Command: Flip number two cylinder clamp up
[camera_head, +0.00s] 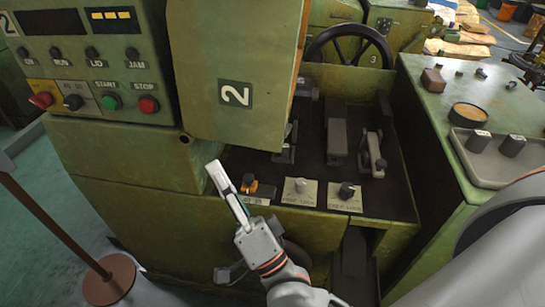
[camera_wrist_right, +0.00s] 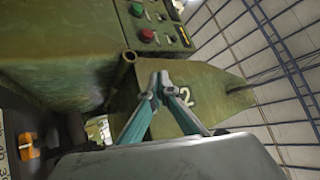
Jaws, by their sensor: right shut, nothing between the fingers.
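The green machine marked with a white 2 (camera_head: 236,95) fills the middle of the head view. On its front ledge are an orange switch (camera_head: 250,187), a pale knob (camera_head: 300,185) and a dark knob (camera_head: 347,190) on labelled plates. The labels are too small to read surely, so I cannot tell which is the cylinder clamp. My right gripper (camera_head: 215,167) is shut and empty, left of the orange switch and apart from it, in front of the housing. In the right wrist view its fingertips (camera_wrist_right: 163,82) meet. The orange switch (camera_wrist_right: 28,146) shows there at the lower left. My left gripper is out of view.
The control panel (camera_head: 85,75) with red and green buttons is at the upper left. A hinged-looking green cover (camera_head: 230,40) hangs above the ledge. A handwheel (camera_head: 350,50) is behind. A grey tray (camera_head: 490,170) is on the right. A post on a brown base (camera_head: 110,282) stands at lower left.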

